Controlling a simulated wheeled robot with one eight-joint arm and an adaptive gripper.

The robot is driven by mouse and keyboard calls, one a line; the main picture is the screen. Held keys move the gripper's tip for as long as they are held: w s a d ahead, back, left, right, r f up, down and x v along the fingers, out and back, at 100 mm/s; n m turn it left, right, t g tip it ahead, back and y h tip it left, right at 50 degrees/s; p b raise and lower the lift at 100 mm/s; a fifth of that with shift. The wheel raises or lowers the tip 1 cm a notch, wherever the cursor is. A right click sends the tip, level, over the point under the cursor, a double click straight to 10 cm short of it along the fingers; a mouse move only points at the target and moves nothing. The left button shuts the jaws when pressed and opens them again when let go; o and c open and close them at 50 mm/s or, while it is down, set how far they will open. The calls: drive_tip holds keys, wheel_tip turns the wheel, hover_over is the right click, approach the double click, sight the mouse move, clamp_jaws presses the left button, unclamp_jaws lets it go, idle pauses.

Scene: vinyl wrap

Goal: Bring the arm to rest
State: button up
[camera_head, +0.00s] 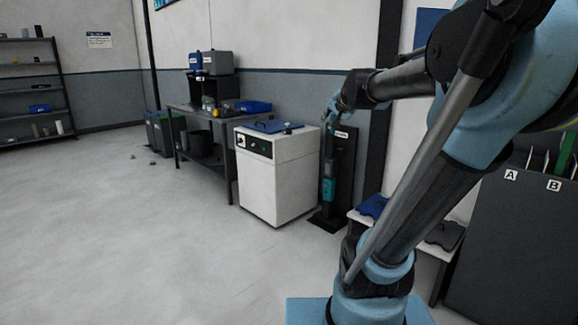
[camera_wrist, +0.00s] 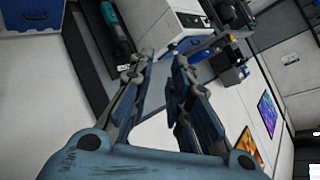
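My arm reaches from the right side of the head view across to the upper middle. My gripper (camera_head: 334,108) is at its far end, in the air in front of the wall and right of the white cabinet (camera_head: 275,172). In the wrist view my gripper (camera_wrist: 164,57) shows two blue-grey fingers with a gap between their tips. It is open and nothing is between the fingers. The white cabinet also shows beyond the fingertips in the wrist view (camera_wrist: 160,22).
A teal and black upright tool (camera_head: 329,180) stands on a dark stand right of the cabinet. A dark workbench (camera_head: 205,140) with bins is further left. A low bench with blue trays (camera_head: 372,206) and a dark panel marked A and B (camera_head: 525,235) are at right. The left floor is mostly clear.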

drive_tip(key=s+d+f+n+g+h, duration=0.1)
drive_tip(key=s+d+f+n+g, duration=0.1)
drive_tip(key=s+f, duration=1.2)
drive_tip(key=s+d+f+n+g+h, duration=0.1)
drive_tip(key=s+f+n+g, duration=0.3)
drive_tip(key=s+f, duration=1)
drive_tip(key=s+d+g, duration=0.1)
drive_tip(key=s+g, duration=0.2)
drive_tip(key=shift+f+h, duration=0.25)
drive_tip(key=shift+h, duration=0.05)
drive_tip(key=shift+n, duration=0.3)
